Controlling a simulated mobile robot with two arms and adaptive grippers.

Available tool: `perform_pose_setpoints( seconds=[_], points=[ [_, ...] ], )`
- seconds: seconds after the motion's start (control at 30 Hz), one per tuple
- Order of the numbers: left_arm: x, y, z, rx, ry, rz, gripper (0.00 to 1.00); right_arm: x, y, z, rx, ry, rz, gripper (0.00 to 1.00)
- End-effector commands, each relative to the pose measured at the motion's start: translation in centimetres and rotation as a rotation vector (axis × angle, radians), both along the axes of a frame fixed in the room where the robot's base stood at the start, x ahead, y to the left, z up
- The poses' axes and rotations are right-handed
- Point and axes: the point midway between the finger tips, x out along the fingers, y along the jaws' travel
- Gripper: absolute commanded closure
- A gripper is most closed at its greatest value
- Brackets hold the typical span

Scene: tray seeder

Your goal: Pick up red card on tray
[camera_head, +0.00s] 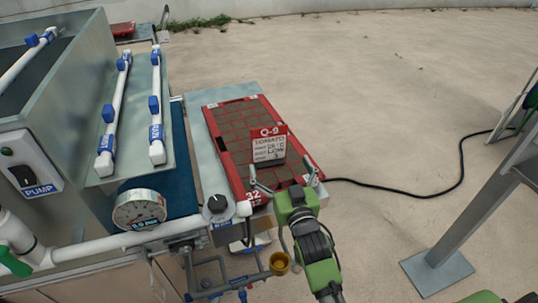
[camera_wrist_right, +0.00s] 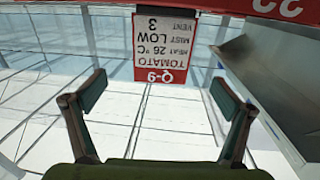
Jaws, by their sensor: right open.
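The red card (camera_head: 268,146) has a red top marked Q-9 and a white label reading TOMATO. It stands up from the near part of the red tray (camera_head: 222,150), which holds brown soil cells. In the right wrist view the card (camera_wrist_right: 163,48) appears upside down, ahead of and roughly between the fingers. My right gripper (camera_head: 280,167) is open and empty at the tray's near end, its fingers spread on either side of the card's lower area. It also shows in the wrist view (camera_wrist_right: 158,92), with a gap to the card. My left gripper is out of view.
A dial knob (camera_head: 217,204) and a gauge (camera_head: 139,209) stand left of my right gripper. White pipes with blue valves (camera_head: 155,105) and a pump switch (camera_head: 28,175) are further left. A black cable (camera_head: 400,194) crosses the floor. Open floor lies right of the tray.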

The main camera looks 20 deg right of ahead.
Motion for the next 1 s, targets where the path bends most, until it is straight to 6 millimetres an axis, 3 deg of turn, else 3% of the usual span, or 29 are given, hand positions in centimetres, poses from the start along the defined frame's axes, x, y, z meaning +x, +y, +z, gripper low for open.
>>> perform_pose_setpoints(
  seconds=[0.1, 0.37, 0.7, 1.0],
  points=[
    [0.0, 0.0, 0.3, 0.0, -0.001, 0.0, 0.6, 2.1, -0.1, 0.1, -0.001, 0.0, -0.001, 0.04],
    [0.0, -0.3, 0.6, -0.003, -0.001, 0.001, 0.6, 4.0, -0.1, 0.1, -0.001, 0.002, -0.001, 0.04],
    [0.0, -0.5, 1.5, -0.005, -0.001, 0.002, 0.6, 8.2, 0.0, 0.1, 0.0, 0.002, -0.001, 0.04],
    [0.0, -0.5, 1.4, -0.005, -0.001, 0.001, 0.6, 8.6, 0.0, 0.1, -0.001, 0.002, -0.001, 0.04]
  ],
)
